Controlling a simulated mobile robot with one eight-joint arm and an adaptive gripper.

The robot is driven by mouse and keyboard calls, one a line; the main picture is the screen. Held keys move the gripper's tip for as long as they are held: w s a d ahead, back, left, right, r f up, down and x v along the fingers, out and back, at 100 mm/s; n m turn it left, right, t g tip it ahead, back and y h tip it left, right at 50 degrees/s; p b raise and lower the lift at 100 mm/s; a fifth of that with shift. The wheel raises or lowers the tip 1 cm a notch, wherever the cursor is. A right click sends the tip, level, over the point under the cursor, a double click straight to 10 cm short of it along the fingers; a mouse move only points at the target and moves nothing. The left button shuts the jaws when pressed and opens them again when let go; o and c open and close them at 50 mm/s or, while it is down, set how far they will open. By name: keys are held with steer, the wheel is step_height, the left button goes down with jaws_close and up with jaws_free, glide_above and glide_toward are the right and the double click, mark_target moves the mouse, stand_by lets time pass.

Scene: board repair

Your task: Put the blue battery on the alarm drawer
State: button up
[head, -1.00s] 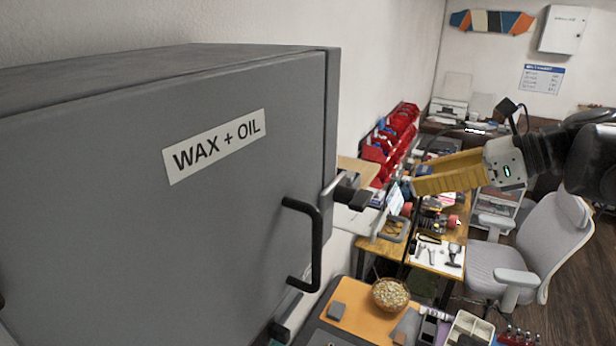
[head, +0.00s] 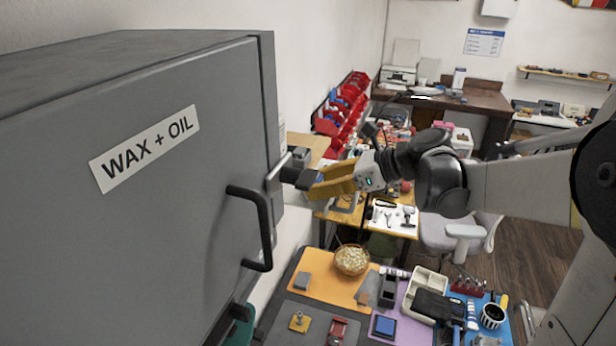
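My gripper (head: 328,184), with yellow fingers, is at the right edge of the grey cabinet (head: 110,230) labelled "WAX + OIL". Its fingertips are at a dark block (head: 301,179) on a metal bracket beside the cabinet door; I cannot tell whether they touch it or how far apart they are. I cannot pick out the blue battery or an alarm drawer for certain. A blue square item (head: 384,326) lies on a purple mat on the near bench; what it is cannot be told.
The cabinet door is shut and has a black handle (head: 258,228). The near bench holds a bowl (head: 351,260) on an orange mat (head: 326,283), a white tray (head: 428,284) and several tools. Red bins (head: 343,108) line the wall. Open floor (head: 522,235) is at right.

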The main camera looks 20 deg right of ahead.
steer(key=shift+s, duration=0.1)
steer(key=shift+f, duration=0.15)
steer(key=o, duration=1)
steer(key=shift+o, duration=0.2)
